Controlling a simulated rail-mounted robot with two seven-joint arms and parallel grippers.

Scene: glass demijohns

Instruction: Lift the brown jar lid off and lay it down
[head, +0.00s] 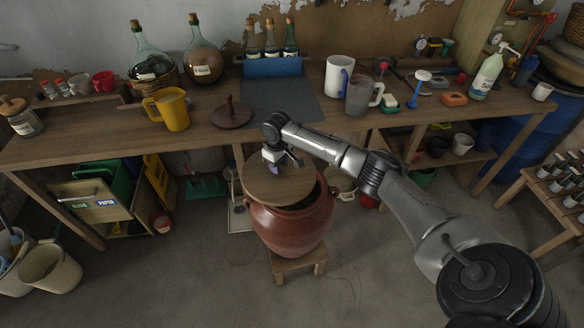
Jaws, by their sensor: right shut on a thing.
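The brown jar (292,228) stands on a low wooden stool (299,262) in front of the workbench. A round, flat wooden lid (279,188) is over its mouth, shifted to the left. A dark strip of the opening shows at the right. My right gripper (274,166) is at the far part of the lid, shut on it; its grip point is mostly hidden by the gripper. I cannot tell whether the lid touches the rim or hangs just above it. My left gripper is not in view.
Demijohns (203,63) stand behind. Bare floor lies around the stool.

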